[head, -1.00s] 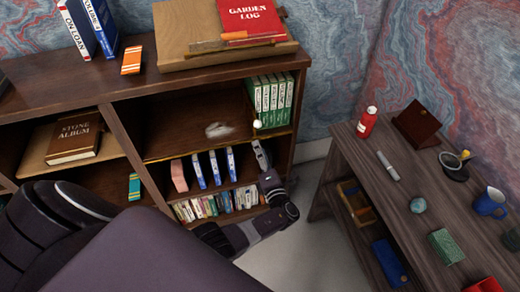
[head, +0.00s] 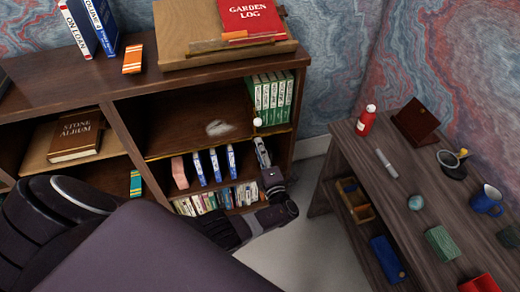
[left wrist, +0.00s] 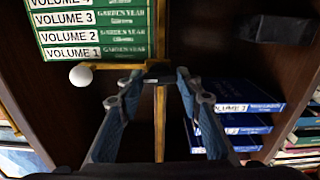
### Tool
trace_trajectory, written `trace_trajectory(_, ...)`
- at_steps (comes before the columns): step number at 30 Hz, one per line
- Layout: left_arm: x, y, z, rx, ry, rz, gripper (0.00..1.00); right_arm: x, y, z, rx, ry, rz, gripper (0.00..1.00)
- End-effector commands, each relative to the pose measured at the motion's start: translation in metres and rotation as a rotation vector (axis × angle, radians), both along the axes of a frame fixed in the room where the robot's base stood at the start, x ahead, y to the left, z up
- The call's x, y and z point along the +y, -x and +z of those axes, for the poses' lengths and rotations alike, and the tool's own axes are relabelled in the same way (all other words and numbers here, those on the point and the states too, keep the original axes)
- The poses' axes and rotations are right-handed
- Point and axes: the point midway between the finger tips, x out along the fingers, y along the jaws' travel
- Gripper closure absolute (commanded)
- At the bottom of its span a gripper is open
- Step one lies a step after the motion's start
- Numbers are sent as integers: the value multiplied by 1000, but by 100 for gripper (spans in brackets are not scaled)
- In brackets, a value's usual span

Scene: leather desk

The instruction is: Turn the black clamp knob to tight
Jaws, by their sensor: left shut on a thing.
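My left gripper (head: 262,153) is at the front of the right shelf bay, just below the brass rail (head: 208,147). In the left wrist view its two fingertips (left wrist: 158,84) are a little apart, on either side of a small dark piece at the brass fitting (left wrist: 128,80). This is where the black clamp knob appears to be held, but it is mostly hidden and its turn cannot be read. A white ball (left wrist: 80,75) stands beside the fitting, near the green volumes (left wrist: 98,30); it also shows in the head view (head: 257,122). My right gripper is not in view.
Blue volumes (left wrist: 235,123) stand on the shelf below, close to the fingers. A pale object (head: 219,128) lies on the upper shelf. The side table (head: 390,205) at right holds a red bottle (head: 366,121) and a blue mug (head: 487,200). Floor shows between the furniture.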

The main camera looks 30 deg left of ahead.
Motion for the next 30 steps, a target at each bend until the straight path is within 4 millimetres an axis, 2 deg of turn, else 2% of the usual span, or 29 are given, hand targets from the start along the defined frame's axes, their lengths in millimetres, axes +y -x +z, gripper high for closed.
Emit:
trace_trajectory(1,-1,0,-1,1,1,-1,91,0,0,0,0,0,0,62)
trace_trajectory(2,-1,0,-1,2,2,-1,66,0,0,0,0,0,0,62)
trace_trajectory(6,-1,0,-1,0,2,-1,51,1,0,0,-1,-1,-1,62)
trace_trajectory(15,-1,1,0,0,1,-1,49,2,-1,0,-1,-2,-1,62)
trace_trajectory(19,-7,6,-1,0,1,-1,49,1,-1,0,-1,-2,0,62)
trace_trajectory(23,-20,18,-2,0,3,-2,49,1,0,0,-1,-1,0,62)
trace_trajectory(30,-62,53,-2,1,4,-2,49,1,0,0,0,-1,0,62)
